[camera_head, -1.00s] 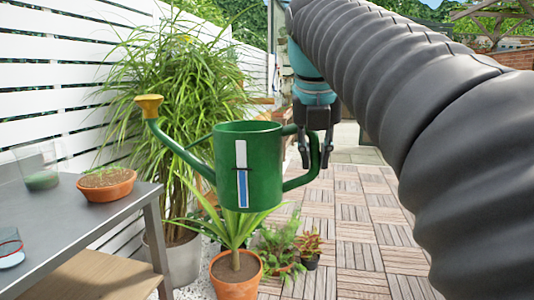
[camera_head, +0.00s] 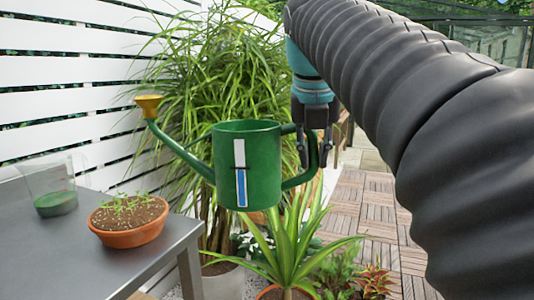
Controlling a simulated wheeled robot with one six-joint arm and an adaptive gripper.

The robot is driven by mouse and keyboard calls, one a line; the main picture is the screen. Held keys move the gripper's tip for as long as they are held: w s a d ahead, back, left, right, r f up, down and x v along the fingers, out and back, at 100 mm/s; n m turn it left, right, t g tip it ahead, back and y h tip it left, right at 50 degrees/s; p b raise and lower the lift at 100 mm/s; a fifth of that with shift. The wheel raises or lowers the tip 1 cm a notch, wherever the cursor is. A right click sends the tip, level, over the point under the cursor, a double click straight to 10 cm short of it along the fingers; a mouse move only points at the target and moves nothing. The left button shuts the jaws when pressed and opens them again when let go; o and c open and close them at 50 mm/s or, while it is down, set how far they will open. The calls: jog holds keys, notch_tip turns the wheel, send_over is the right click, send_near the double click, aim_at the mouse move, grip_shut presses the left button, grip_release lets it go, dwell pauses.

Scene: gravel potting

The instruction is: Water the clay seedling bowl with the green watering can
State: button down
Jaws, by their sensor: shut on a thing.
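The green watering can (camera_head: 262,178) hangs upright in the air in the middle of the view. Its spout points left and ends in a yellow rose (camera_head: 148,104). A white and blue level strip (camera_head: 240,172) shows on its side. My gripper (camera_head: 314,160) is shut on the can's handle at the right. The clay seedling bowl (camera_head: 128,239), with dark soil and small green seedlings, stands on the grey table at the lower left. The can's rose is above and slightly right of the bowl in the picture, well apart from it.
The grey table (camera_head: 60,270) fills the lower left. A clear container (camera_head: 50,188) with green contents stands on it behind the bowl. A tall leafy plant (camera_head: 215,90) and a spiky potted plant (camera_head: 287,250) stand beyond. Wood-tile floor (camera_head: 350,205) is open at right.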

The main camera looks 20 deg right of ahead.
aim_at(285, 126)
jog(key=shift+w+a+r, duration=0.15)
jog(key=shift+w+a, duration=0.1)
jog(key=shift+w, duration=0.25)
jog(key=shift+w+a+f+n+g+h, duration=0.1)
jog(key=shift+w+a+n+g+h, duration=0.15)
jog(key=shift+a+h, duration=0.4)
jog(key=shift+w+a+f+n+g+h, duration=0.1)
jog(key=shift+w+a+n+g+h, duration=0.2)
jog(key=shift+h, duration=0.65)
jog(key=shift+w+a+r+n+g+h, duration=0.1)
jog(key=shift+a+r+g+h, duration=0.2)
jog(key=shift+r+h, duration=0.35)
jog(key=shift+w+a+r+n+g+h, duration=0.15)
jog(key=shift+a+r+h, duration=0.25)
jog(key=shift+r, duration=0.5)
jog(key=shift+w+a+r+g+h, duration=0.1)
jog(key=shift+a+r+g+h, duration=0.15)
jog(key=shift+r+h, duration=0.4)
jog(key=shift+r, duration=0.15)
jog(key=shift+s, duration=0.1)
